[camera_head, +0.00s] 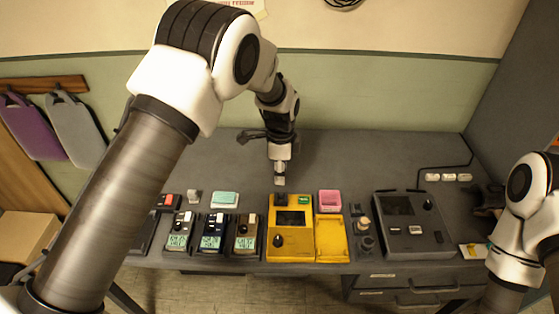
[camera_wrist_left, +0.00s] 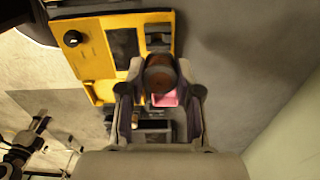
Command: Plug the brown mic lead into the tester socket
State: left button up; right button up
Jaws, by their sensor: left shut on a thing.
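My left gripper (camera_head: 280,180) points down just behind the yellow tester (camera_head: 291,243), above the table. In the left wrist view its fingers (camera_wrist_left: 160,90) are shut on a brown round piece, which I take for the plug of the brown mic lead (camera_wrist_left: 160,72). The yellow tester also shows there (camera_wrist_left: 93,60), with a dark block (camera_wrist_left: 158,42) at its edge beyond the brown piece. The plug looks apart from the tester, but the gap is hard to judge. The socket opening is not clear. A dark shape at the right arm may be my right gripper (camera_head: 486,198); its fingers cannot be made out.
A pink block (camera_head: 329,200) is behind the tester's open yellow lid (camera_head: 331,238). A dark grey device (camera_head: 412,225) stands to the right. The table's back left (camera_head: 215,160) is clear.

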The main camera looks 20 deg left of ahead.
pick_arm(q)
jog(key=shift+s+a+r, duration=0.1)
jog(key=shift+s+r, duration=0.05)
jog(key=shift+f, duration=0.2)
notch_tip(320, 180, down, 5)
jog(key=b, duration=0.4)
jog(key=shift+r, duration=0.15)
jog(key=shift+d+f, duration=0.25)
jog(key=shift+f, duration=0.05)
jog(key=shift+r, duration=0.1)
dwell(0.4)
